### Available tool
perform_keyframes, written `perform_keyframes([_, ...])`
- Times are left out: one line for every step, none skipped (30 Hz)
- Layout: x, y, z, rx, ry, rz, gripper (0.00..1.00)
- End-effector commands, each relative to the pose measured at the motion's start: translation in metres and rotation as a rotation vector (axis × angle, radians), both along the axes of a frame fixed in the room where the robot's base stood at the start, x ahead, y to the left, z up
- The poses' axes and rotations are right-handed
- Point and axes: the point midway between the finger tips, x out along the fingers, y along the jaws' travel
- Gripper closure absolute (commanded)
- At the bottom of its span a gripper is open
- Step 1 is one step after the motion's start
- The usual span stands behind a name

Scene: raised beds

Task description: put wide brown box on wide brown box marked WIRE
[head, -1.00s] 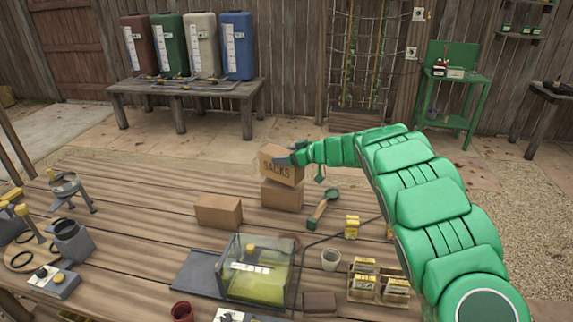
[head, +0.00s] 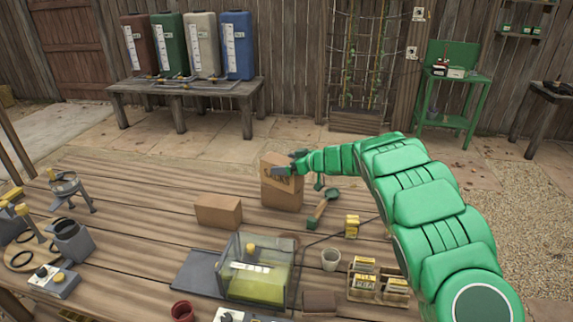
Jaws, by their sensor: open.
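A brown box (head: 272,166) with dark lettering, partly covered by my gripper, sits on top of another brown box (head: 282,195). The two faces line up so closely that the seam is hard to make out. No WIRE marking is readable on any box. A plain wide brown box (head: 218,211) lies on the table just left of the stack. My gripper (head: 284,168) is open at the right and front of the upper box; whether it touches the box cannot be told.
A clear-lidded bin (head: 256,274) with yellow-green contents stands in front of the stack. A green-handled trowel (head: 323,205), a yellow item (head: 352,226) and a pale cup (head: 330,259) are to the right. Tools stand at the left. Bare planks lie left of the plain box.

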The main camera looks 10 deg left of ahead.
Motion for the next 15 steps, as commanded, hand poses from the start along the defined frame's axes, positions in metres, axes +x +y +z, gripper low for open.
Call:
perform_keyframes([0.000,0.000,0.001,0.000,0.000,0.000,0.00])
perform_keyframes([0.000,0.000,0.001,0.000,0.000,0.000,0.00])
perform_keyframes([0.000,0.000,0.003,0.000,0.000,0.000,0.00])
perform_keyframes([-0.001,-0.002,0.003,0.000,0.000,-0.001,0.00])
perform_keyframes([-0.001,-0.003,0.004,0.000,0.000,-0.001,0.00])
perform_keyframes([-0.002,-0.006,0.005,-0.001,0.000,-0.001,0.00])
perform_keyframes([-0.003,-0.008,0.006,-0.001,0.000,-0.001,0.00])
perform_keyframes([-0.004,-0.011,0.007,-0.001,0.000,-0.001,0.00])
perform_keyframes([-0.006,-0.015,0.009,-0.001,0.001,-0.001,0.00])
perform_keyframes([-0.007,-0.019,0.011,-0.001,0.001,-0.001,0.00])
perform_keyframes([-0.009,-0.022,0.012,0.000,0.001,-0.001,0.00])
perform_keyframes([-0.010,-0.027,0.015,0.000,-0.001,-0.002,0.00])
perform_keyframes([-0.012,-0.031,0.016,0.000,-0.001,-0.002,0.00])
perform_keyframes([-0.013,-0.035,0.018,-0.001,-0.002,-0.002,0.00])
perform_keyframes([-0.015,-0.039,0.020,-0.002,-0.002,-0.002,0.00])
